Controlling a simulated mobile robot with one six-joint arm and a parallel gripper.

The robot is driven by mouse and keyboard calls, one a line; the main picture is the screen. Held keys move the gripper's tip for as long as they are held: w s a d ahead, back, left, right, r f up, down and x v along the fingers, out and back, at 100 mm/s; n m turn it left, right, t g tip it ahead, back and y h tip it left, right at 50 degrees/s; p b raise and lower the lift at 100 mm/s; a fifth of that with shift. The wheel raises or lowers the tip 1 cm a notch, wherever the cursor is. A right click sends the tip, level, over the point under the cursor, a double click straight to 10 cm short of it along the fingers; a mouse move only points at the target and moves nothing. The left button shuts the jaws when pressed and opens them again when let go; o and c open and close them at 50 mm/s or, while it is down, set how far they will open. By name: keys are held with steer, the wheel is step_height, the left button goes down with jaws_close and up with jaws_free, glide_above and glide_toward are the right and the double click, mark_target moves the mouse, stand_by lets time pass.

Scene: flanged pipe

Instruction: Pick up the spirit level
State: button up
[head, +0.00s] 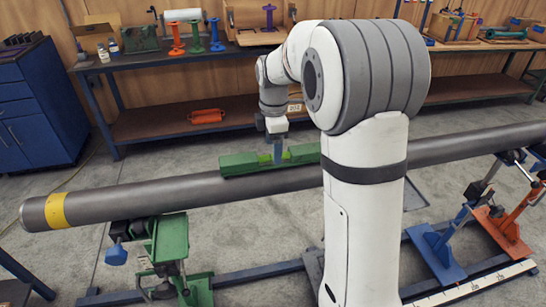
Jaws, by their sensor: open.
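A long green bar, which looks like the spirit level (240,163), lies along the top of the grey pipe (150,198). Its right end passes behind my arm's white column. My gripper (278,155) points down at the middle of the level, and its fingers look open. The fingertips are small in the view. I cannot tell whether they straddle the level or touch it.
Green (168,240), blue (437,250) and orange (503,230) stands are below the pipe. Behind is a workbench (160,62) with tools and an orange cylinder (207,116) on its lower shelf. A blue cabinet (38,110) stands left. Floor between bench and pipe is mostly clear.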

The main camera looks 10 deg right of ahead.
step_height(320, 180, down, 3)
steer(key=shift+f, duration=0.2)
steer(key=shift+c, duration=0.2)
steer(key=shift+r, duration=0.1)
steer(key=c, duration=1.3)
